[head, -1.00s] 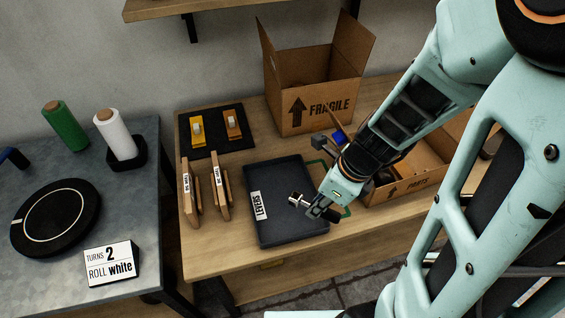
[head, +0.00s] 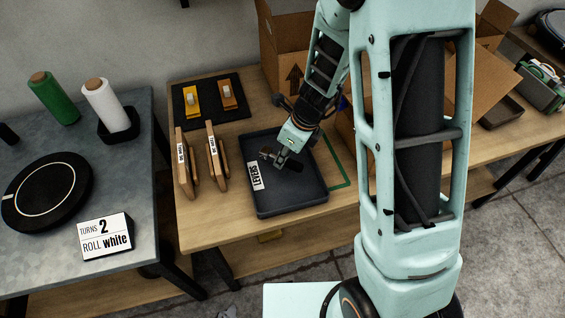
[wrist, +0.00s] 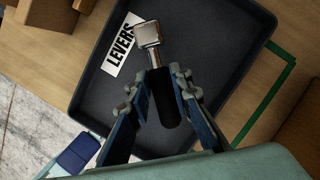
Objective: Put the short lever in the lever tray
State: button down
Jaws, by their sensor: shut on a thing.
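The lever tray is a dark, shallow tray (head: 290,200) with a white LEVERS label, on the wooden bench. It also fills most of the wrist view (wrist: 228,58). My gripper (head: 284,160) is over the back part of the tray. In the wrist view my gripper (wrist: 160,80) is shut on the lever (wrist: 148,34), its fingers on either side of the black handle. The lever's square silver head points away from my gripper, toward the label. I cannot tell the exact height of the lever above the tray floor. I see no other lever in the tray.
Wooden holders (head: 214,158) stand close left of the tray. A black mat (head: 212,112) with yellow and orange pieces lies behind. A cardboard box (head: 283,45) stands at the back. A green outline (head: 341,170) runs along the tray's right side. A grey table (head: 120,180) is at left.

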jog(key=shift+d+b+x, duration=0.15)
jog(key=shift+b+x, duration=0.2)
jog(key=shift+x, duration=0.55)
jog(key=shift+d+b+x, duration=0.15)
jog(key=shift+b+x, duration=0.2)
jog(key=shift+x, duration=0.6)
jog(key=shift+f, duration=0.2)
jog(key=c, duration=1.7)
grip_release()
jog(key=shift+s+d, duration=0.1)
jog(key=shift+c, duration=0.2)
jog(key=p+v, duration=0.4)
jog(key=v, duration=0.8)
jog(key=shift+r, duration=0.15)
